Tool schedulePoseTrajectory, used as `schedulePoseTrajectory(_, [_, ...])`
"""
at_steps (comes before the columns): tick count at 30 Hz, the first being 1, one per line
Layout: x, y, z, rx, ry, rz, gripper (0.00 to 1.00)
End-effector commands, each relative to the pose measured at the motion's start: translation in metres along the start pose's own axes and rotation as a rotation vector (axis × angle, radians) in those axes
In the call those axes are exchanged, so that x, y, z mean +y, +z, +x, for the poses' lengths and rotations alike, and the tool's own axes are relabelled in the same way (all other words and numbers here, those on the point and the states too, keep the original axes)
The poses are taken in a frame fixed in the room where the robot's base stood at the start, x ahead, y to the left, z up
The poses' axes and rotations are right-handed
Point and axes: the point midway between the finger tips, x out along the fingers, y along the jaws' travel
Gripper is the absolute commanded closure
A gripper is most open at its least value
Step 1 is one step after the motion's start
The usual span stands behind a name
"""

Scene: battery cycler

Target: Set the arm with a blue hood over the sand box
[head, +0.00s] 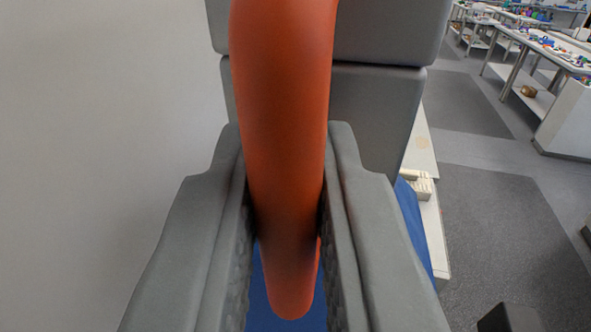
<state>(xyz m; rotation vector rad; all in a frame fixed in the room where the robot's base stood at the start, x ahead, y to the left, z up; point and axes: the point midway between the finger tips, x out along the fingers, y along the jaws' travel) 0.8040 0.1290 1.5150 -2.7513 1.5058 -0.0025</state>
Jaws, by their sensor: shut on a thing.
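My gripper (286,185) has its two grey fingers closed on a thick, rounded orange bar (283,90), which looks like the arm of the task. The bar runs from the top edge down between the fingers and ends in a rounded tip near the bottom. A blue surface (412,225) shows to the right behind the right finger, and more blue shows between the fingers below. I cannot tell whether this blue is the hood. I cannot make out the sand box.
Grey panels (372,115) stand right behind the bar. A plain pale wall (100,120) fills the left. A white bench edge (432,235) with a small cream block (421,185) is at right. Open grey floor (500,240) lies beyond, with cluttered tables (550,50) at the far right.

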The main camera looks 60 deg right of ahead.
Motion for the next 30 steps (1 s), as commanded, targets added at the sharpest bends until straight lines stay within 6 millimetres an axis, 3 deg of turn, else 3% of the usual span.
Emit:
schedulePoseTrajectory(6, [-0.0073, 0.0037, -0.0003, 0.004, -0.010, -0.007, 1.00])
schedulePoseTrajectory(7, [-0.0075, 0.0038, -0.0003, 0.004, -0.010, -0.007, 0.84])
schedulePoseTrajectory(10, [-0.0073, 0.0041, -0.0003, 0.003, -0.009, -0.007, 0.67])
schedulePoseTrajectory(30, [-0.0037, 0.0019, -0.0011, 0.002, -0.005, -0.004, 0.67])
